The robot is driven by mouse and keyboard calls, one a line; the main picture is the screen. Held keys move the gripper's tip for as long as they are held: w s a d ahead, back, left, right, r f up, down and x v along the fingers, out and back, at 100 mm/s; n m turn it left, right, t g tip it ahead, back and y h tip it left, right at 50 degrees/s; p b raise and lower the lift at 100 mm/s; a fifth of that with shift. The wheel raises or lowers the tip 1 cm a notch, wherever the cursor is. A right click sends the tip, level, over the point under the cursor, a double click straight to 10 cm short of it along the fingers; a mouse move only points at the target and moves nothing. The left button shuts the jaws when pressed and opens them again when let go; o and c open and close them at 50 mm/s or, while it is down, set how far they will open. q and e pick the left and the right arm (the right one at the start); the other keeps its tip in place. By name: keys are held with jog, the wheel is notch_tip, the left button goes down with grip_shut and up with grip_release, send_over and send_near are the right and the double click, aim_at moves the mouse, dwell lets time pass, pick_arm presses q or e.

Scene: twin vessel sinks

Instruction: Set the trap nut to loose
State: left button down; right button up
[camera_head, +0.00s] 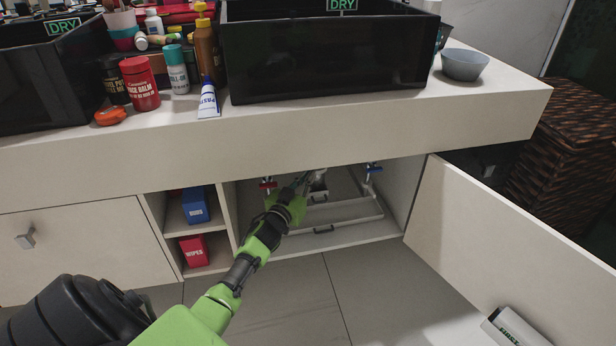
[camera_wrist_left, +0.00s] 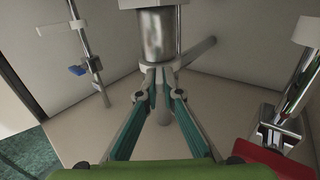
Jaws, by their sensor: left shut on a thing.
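The sink trap (camera_head: 318,180) stands inside the open cabinet under the counter. In the left wrist view its metal cylinder (camera_wrist_left: 155,35) hangs straight ahead of my fingers, and a grey pipe (camera_wrist_left: 200,52) runs off to the right behind it. My left gripper (camera_head: 303,181) reaches into the cabinet. In the left wrist view its fingertips (camera_wrist_left: 158,72) come together at the lower end of the cylinder and are shut on the trap nut there. The fingertips largely hide the nut, so its setting cannot be read. My right gripper is not in view.
A red-handled valve (camera_head: 268,184) and a blue-handled valve (camera_head: 373,168) flank the trap. The cabinet door (camera_head: 500,235) hangs open at right. Shelves with a blue box (camera_head: 195,205) and a red wipes box (camera_head: 194,250) are at left. The counter front (camera_head: 300,133) overhangs the opening.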

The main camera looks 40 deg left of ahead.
pick_arm(q)
jog(key=c, duration=2.2)
grip_release()
jog(key=v, duration=1.2)
jog(key=shift+c, duration=0.4)
